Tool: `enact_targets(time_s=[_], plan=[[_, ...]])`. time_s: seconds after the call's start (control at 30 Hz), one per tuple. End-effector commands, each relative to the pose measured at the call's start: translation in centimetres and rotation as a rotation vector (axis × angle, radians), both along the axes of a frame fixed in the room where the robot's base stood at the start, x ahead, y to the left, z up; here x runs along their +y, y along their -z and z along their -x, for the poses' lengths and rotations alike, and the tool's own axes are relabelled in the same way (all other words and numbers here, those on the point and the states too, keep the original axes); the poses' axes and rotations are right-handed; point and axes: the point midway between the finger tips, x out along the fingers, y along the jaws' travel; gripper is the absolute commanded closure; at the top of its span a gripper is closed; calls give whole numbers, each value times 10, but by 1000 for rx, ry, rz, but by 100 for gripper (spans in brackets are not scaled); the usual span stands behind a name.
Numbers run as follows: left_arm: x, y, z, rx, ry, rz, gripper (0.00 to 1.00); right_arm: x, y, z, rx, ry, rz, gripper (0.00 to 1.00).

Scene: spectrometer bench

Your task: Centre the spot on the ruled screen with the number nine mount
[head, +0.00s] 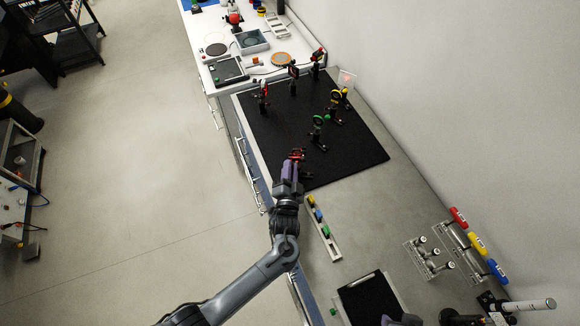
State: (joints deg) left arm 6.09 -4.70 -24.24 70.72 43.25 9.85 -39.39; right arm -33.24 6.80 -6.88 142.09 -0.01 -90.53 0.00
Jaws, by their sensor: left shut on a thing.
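My left gripper (297,155) is over the near left part of the black breadboard (350,160). It is shut on a small red part of a mount, most of which the gripper hides. A small pale screen (347,78) stands at the board's far right edge, with a faint reddish spot on it. Its rulings are too small to read. Other post mounts on the board include a green-ringed one (318,120), a yellow-ringed one (336,97) and a red one (264,90). No mount number is legible.
A grey tray (251,41) and an orange disc (281,59) lie on the white bench beyond the board. A rack of coloured blocks (325,228) lies nearer me. Red, yellow and blue handled items (478,244) are at right by the wall. The board's near right is clear.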

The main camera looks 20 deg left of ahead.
Motion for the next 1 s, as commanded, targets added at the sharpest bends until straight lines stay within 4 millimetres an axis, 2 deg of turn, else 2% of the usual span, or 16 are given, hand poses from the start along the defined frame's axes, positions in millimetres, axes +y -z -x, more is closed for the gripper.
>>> enact_targets(time_s=[0.3, 0.73, 0.77, 0.8, 0.9, 1.0], plan=[[0, 0, 0, 29, -1, -86, 100, 1, -7, 0, 0, 3, -4, 57], [0, 1, 0, 31, -1, -94, 100, 0, -7, 0, 0, -1, 1, 57], [0, 1, 0, 31, -1, -94, 79, -1, -6, 0, 0, -1, 2, 57], [0, 1, 0, 31, -1, -94, 73, -1, -6, 0, 0, -3, 4, 57], [0, 0, 0, 31, -1, -93, 57, -2, -6, 0, 0, -4, 7, 57], [0, 0, 0, 31, -1, -93, 56, -2, -6, 0, 0, -4, 7, 57]])
